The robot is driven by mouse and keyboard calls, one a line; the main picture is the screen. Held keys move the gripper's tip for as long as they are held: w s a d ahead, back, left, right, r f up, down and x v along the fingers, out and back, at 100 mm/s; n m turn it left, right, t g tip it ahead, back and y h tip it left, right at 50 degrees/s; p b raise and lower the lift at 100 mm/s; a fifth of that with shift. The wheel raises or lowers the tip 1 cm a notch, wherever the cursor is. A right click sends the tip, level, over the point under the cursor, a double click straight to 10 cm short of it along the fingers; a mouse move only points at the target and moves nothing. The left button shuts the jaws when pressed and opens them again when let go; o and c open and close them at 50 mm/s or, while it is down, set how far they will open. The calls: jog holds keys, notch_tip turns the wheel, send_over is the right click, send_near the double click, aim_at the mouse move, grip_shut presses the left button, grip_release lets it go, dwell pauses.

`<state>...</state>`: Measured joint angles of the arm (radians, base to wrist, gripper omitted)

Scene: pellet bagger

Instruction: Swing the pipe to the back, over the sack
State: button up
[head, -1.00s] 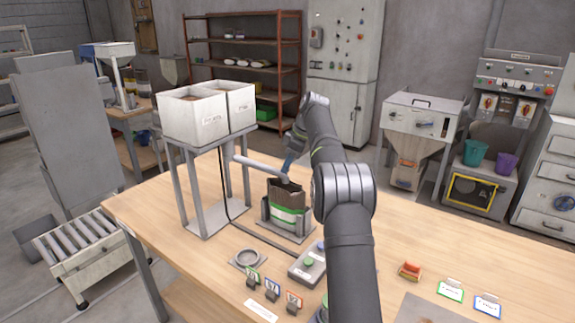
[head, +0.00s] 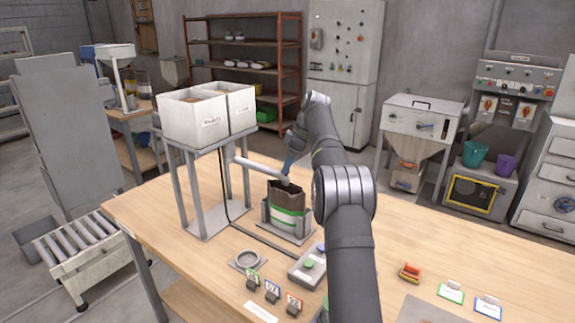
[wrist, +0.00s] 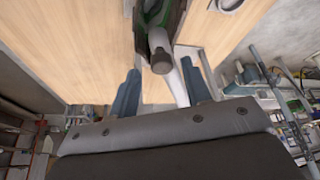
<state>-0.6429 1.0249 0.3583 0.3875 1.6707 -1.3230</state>
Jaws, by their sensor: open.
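The grey pipe (head: 262,168) reaches from the hopper stand towards the sack, and its end shows above the sack's mouth in the head view. The open sack (head: 288,215), dark with a green and white band, stands upright in a grey holder on the table. My gripper (head: 287,168) is at the pipe's free end, partly hidden by my arm. In the wrist view my gripper (wrist: 161,70) has its blue fingers apart, with the pipe (wrist: 180,84) showing between them. I cannot tell whether either finger touches it. Part of the sack (wrist: 158,12) shows beyond.
Two white bins (head: 208,112) stand on the grey stand (head: 205,215) at the left. The table (head: 410,235) is mostly clear to the right.

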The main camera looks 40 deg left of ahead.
jog(key=v, duration=0.6)
jog(key=shift+r, duration=0.35)
jog(key=shift+d, duration=0.1)
jog(key=shift+x, duration=3.75)
jog(key=shift+d, duration=0.1)
jog(key=shift+f, duration=0.15)
jog(key=shift+s+d, duration=0.2)
jog(key=shift+s, duration=0.1)
jog(key=shift+s+d+m, duration=0.15)
jog(key=shift+s+m, duration=0.1)
jog(key=shift+m, duration=0.25)
